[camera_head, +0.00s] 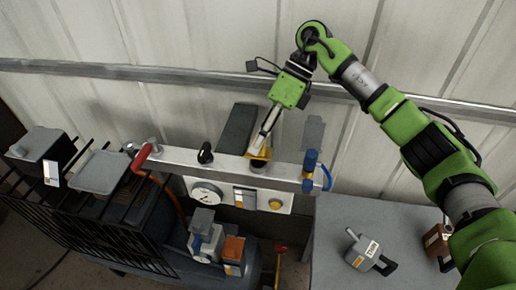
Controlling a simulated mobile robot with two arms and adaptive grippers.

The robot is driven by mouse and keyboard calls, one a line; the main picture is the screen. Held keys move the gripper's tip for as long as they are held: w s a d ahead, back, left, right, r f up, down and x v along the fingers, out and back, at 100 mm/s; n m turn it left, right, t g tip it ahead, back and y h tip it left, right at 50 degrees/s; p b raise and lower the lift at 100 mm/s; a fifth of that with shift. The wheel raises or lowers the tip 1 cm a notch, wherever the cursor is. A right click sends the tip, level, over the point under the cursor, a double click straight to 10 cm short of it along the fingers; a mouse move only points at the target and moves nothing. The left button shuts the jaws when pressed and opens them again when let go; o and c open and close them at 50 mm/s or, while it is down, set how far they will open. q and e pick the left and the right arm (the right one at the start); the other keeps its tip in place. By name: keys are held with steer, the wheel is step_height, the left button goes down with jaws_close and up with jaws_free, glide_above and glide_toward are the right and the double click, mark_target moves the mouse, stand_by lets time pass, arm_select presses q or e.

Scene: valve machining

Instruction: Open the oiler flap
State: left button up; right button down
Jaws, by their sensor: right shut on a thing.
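My right gripper (260,146) reaches down from above to the metal bar of the machine. It is shut on a small yellow piece (259,163) on the bar, which looks like the oiler flap. The fingertips cover part of the piece, and I cannot tell how far it is tilted. My left gripper is not in view.
A dark slab (237,128) stands just left of the gripper, with a black knob (205,153) beside it. A red handle (143,157) and a blue fitting (310,165) flank the bar. A grey table (335,215) at right holds a small labelled tool (364,251).

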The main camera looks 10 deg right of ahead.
steer(key=shift+w+d+r+g+y+b, duration=0.1)
steer(key=shift+w+r+g+y+b, duration=0.3)
steer(key=shift+g, duration=0.3)
steer(key=shift+w, duration=0.1)
steer(key=c, duration=2)
jaws_free()
steer(key=shift+f, duration=0.1)
steer(key=shift+o, duration=0.2)
steer(key=shift+d, duration=0.1)
steer(key=v, duration=1.2)
